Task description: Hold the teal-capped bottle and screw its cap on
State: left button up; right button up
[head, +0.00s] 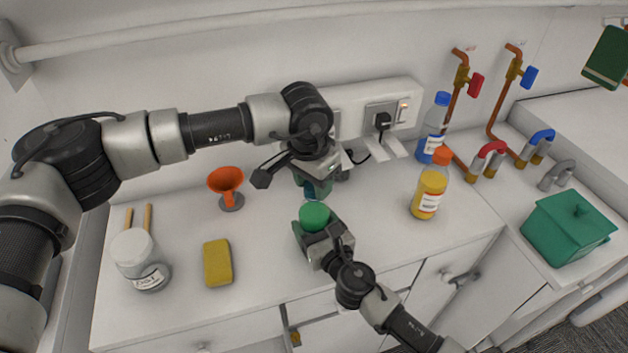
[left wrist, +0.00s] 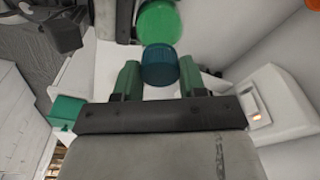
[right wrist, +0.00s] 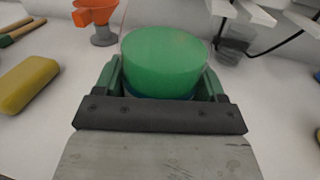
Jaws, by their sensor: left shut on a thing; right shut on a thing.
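A ridged teal cap-like piece (left wrist: 160,66) sits between the fingers of my left gripper (head: 315,186) in the left wrist view. The gripper is shut on it, above the counter near the socket panel. My right gripper (head: 316,232) is shut on a green round-topped piece (right wrist: 165,60), which looks like the bottle. A bluish strip shows beneath its green top in the right wrist view; the rest is hidden by the gripper. The green top (head: 314,214) lies just in front of the left gripper in the head view. I cannot tell whether the two pieces touch.
An orange funnel (head: 226,181), a yellow sponge (head: 217,262) and a white-lidded jar (head: 140,260) stand left. A yellow bottle (head: 429,190) and a blue bottle (head: 433,130) stand right. A green lidded box (head: 566,228) is far right.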

pick_arm(q)
jog(key=shift+m, duration=0.6)
jog(key=o, duration=0.9)
jog(key=shift+r, duration=0.1)
jog(key=shift+r, duration=2.2)
jog(key=shift+c, duration=0.4)
